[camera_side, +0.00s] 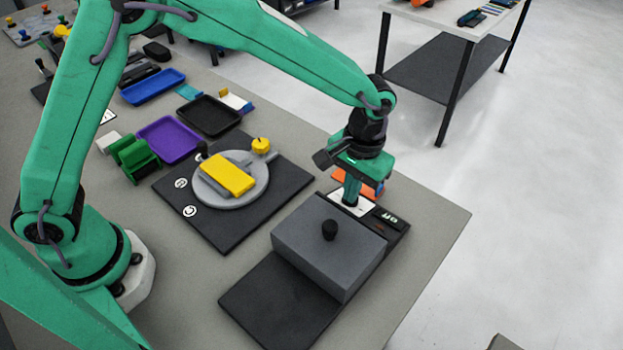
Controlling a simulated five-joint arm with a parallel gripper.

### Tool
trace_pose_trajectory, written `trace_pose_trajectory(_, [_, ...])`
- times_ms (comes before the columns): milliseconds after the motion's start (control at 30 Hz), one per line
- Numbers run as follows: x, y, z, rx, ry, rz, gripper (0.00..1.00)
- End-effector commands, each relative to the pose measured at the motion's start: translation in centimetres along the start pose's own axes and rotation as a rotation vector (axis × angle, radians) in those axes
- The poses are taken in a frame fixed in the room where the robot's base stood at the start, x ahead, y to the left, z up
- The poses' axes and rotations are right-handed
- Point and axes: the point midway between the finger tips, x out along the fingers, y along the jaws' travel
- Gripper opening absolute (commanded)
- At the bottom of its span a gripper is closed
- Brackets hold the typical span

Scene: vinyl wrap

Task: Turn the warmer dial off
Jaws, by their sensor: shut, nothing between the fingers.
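Behind the box is a white panel (366,204) and a dark strip with a label (390,218) that seems to read "off". My gripper (350,200) is shut, pointing down at the white panel behind the box. No dial can be made out there; the fingers cover part of the panel. I cannot tell whether the fingertips touch anything.
An orange piece (371,185) lies behind my gripper. A round grey plate (215,199) with a yellow block (228,174) sits on a black board to the left. Purple (167,140), black (209,117) and blue (152,88) trays lie further back. The table's right edge is close.

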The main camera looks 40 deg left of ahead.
Motion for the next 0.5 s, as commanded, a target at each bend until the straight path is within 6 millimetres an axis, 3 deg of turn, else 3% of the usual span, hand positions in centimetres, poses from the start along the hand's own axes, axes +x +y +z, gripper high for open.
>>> trace_pose_trajectory(500, [-4.1, -0.2, -1.2, 0.000, 0.001, 0.002, 0.00])
